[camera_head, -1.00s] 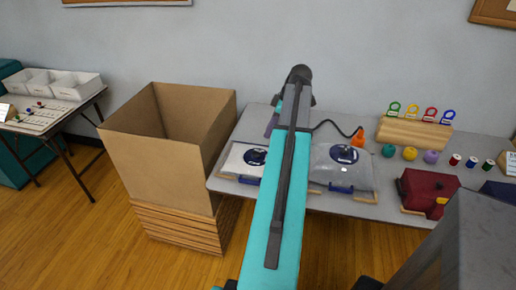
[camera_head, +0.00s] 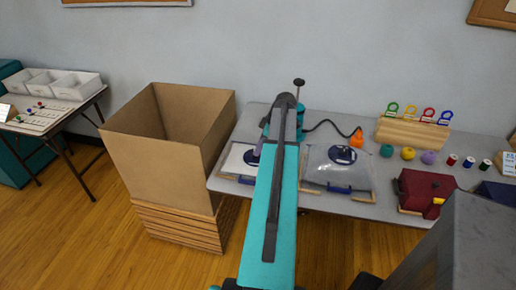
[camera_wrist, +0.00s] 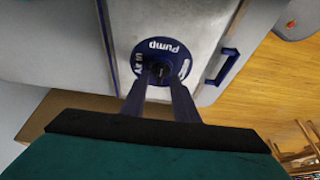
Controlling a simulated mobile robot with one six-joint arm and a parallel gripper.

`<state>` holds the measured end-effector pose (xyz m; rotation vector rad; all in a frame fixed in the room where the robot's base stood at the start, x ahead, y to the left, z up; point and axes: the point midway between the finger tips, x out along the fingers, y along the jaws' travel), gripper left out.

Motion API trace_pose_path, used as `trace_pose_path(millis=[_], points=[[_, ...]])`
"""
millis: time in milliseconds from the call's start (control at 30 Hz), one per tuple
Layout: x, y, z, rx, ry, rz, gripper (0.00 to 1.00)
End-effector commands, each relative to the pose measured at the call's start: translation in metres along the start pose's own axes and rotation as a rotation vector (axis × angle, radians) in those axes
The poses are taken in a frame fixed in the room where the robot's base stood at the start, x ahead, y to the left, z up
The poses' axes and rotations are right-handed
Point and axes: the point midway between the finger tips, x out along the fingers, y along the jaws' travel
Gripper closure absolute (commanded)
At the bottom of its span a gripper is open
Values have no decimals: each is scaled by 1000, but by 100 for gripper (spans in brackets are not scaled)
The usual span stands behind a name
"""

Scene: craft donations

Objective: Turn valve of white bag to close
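The white bag (camera_head: 236,157) lies on the left end of the grey table, partly hidden behind my arm in the head view. In the wrist view its pale surface (camera_wrist: 85,22) fills the upper part. Its round dark blue valve (camera_wrist: 150,50), lettered "Pump" and "Air in", has a small dark knob at its centre. My gripper (camera_wrist: 160,74) is over the valve with its two fingers apart, one on each side of the knob. Whether they touch the knob cannot be told. In the head view my gripper (camera_head: 257,150) points down at the left bag.
A clear bag (camera_head: 323,171) with a blue valve lies just right of my arm. An orange nozzle on a black hose (camera_head: 357,138), yarn balls and a maroon bag (camera_head: 426,189) are further right. A tall open cardboard box (camera_head: 155,160) stands left of the table.

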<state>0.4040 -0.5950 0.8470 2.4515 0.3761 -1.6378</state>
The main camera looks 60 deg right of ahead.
Motion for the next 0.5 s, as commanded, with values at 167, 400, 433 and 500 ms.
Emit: trace_pose_path(millis=[167,400,433,500], points=[[10,0,0,-1,0,-1,73],[13,0,-1,-1,0,0,73],[13,0,-1,-1,0,0,73],[13,0,-1,-1,0,0,73]])
